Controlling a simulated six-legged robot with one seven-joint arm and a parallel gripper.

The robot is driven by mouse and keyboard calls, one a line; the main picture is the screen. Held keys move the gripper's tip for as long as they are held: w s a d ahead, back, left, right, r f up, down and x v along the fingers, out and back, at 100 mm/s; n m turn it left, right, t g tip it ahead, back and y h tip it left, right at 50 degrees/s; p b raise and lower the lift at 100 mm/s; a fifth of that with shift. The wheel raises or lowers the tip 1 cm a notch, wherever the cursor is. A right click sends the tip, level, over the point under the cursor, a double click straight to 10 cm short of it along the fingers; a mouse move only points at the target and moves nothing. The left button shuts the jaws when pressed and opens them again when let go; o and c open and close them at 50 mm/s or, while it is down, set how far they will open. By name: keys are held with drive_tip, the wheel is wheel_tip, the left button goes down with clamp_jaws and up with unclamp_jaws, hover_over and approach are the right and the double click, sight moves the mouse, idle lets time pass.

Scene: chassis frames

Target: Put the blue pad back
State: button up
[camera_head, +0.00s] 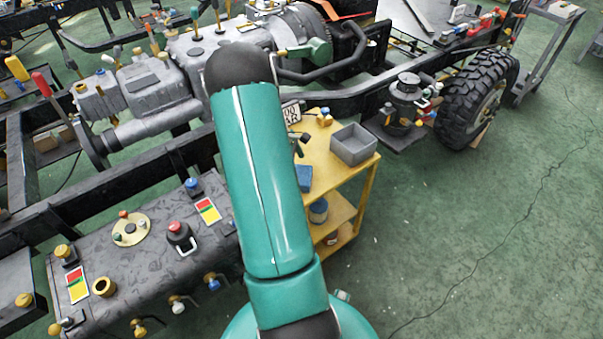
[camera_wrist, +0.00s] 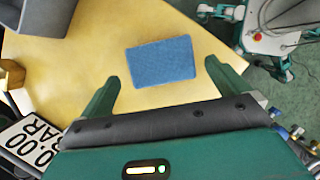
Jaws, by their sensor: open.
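The blue pad (camera_wrist: 161,62) lies flat on the yellow top of a cart (camera_wrist: 75,75). In the head view the pad (camera_head: 304,178) shows at the cart's left edge, partly hidden by my arm. My gripper (camera_wrist: 163,72) is open and empty. In the wrist view its two green fingers stand to the lower left and lower right of the pad, with the pad between and slightly beyond the tips. I cannot tell the height of the fingers above the cart. In the head view my arm hides most of the gripper.
A grey open bin (camera_head: 354,144) stands on the cart's right part. A white plate with black characters (camera_wrist: 25,145) is at lower left in the wrist view. A lower shelf holds a can (camera_head: 318,211). A chassis frame and large tyre (camera_head: 478,98) lie beyond. Green floor is clear at right.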

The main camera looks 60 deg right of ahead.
drive_tip(key=v, duration=0.6)
drive_tip(key=shift+r, duration=0.3)
drive_tip(key=shift+w+a, duration=0.1)
drive_tip(key=shift+w, duration=0.1)
drive_tip(key=w+a+r+m+t, duration=0.1)
drive_tip(key=w+a+r+t, duration=0.3)
drive_tip(key=a+r, duration=0.65)
drive_tip(key=w+a+r+m+t, duration=0.1)
drive_tip(key=w+a+r, duration=0.6)
drive_tip(key=a, duration=0.6)
drive_tip(key=s+a+r+t, duration=0.2)
drive_tip(key=s+a+r, duration=0.2)
drive_tip(key=a, duration=0.8)
drive_tip(key=s+a+r+m+t+y, duration=0.1)
drive_tip(key=s+a+r+t, duration=0.1)
drive_tip(key=s+a+r, duration=0.2)
drive_tip(key=s+a, duration=0.3)
drive_tip(key=a, duration=0.5)
drive_tip(key=shift+s+r+m+t, duration=0.25)
drive_tip(key=shift+r+m+t, duration=0.05)
drive_tip(key=shift+t, duration=0.1)
drive_tip(key=shift+a, duration=0.1)
